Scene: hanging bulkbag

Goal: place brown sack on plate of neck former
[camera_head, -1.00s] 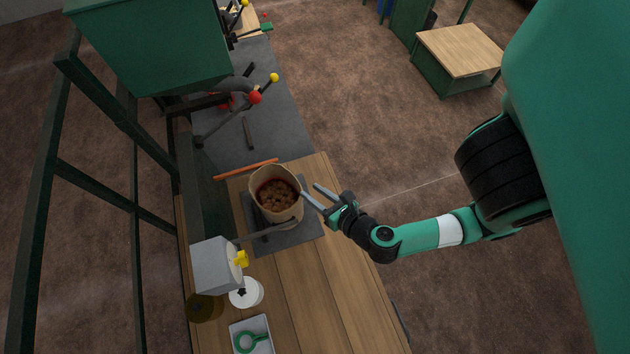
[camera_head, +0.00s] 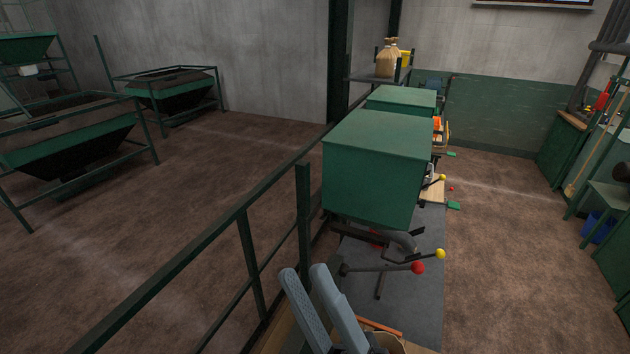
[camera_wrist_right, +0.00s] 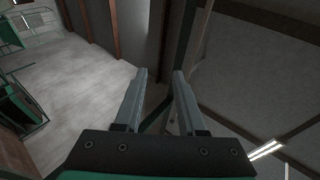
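My right gripper (camera_head: 305,272) is raised close to the head camera, its two grey fingers pointing up. In the right wrist view the gripper (camera_wrist_right: 159,72) has its fingers apart with nothing between them. A small tan rim of the brown sack (camera_head: 391,343) shows at the bottom edge of the head view, partly behind the gripper. The rest of the sack and the plate under it are out of view or hidden. My left gripper is not in view.
Green machine housings (camera_head: 378,165) stand along the bench. Levers with a red knob (camera_head: 418,267) and a yellow knob (camera_head: 440,254) stick out beyond the sack. An orange bar (camera_head: 380,327) lies near it. A dark railing (camera_head: 245,255) runs at the left. Tied sacks (camera_head: 387,61) stand far back.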

